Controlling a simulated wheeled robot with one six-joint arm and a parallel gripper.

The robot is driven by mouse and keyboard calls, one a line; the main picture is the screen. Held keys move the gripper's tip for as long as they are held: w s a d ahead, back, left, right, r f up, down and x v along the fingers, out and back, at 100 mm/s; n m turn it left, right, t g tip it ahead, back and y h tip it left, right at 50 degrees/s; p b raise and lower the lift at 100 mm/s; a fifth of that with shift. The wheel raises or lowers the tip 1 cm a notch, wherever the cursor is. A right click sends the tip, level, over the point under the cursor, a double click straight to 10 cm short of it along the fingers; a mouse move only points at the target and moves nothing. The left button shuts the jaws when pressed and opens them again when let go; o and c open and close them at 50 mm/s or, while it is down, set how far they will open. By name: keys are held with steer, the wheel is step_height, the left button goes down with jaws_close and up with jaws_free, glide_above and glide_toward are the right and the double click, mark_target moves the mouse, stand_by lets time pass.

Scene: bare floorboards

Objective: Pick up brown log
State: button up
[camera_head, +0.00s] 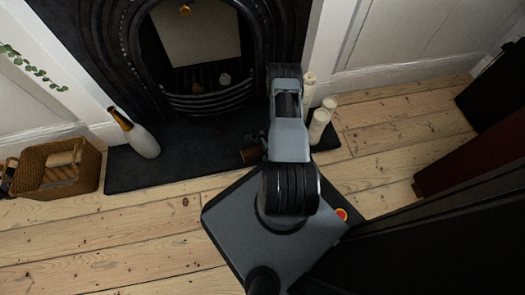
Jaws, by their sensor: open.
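A small brown piece (250,155), which looks like the brown log, lies low over the dark hearth, just left of my arm. Its right part is hidden behind my arm. My gripper (262,141) shows only as a small dark part at the left edge of the arm, right beside the brown piece. It is open. The fingertips are mostly hidden, and I cannot tell whether they touch the log or are around it.
A black fireplace (122,60) stands behind the dark hearth slab (150,175). A white bottle-shaped vase (143,141) stands left on the slab, and cream candles (319,126) stand right of my arm. A wicker basket (88,170) is at far left. Floorboards (110,245) in front are clear.

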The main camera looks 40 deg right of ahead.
steer(key=c, duration=1.2)
steer(key=shift+r, duration=0.15)
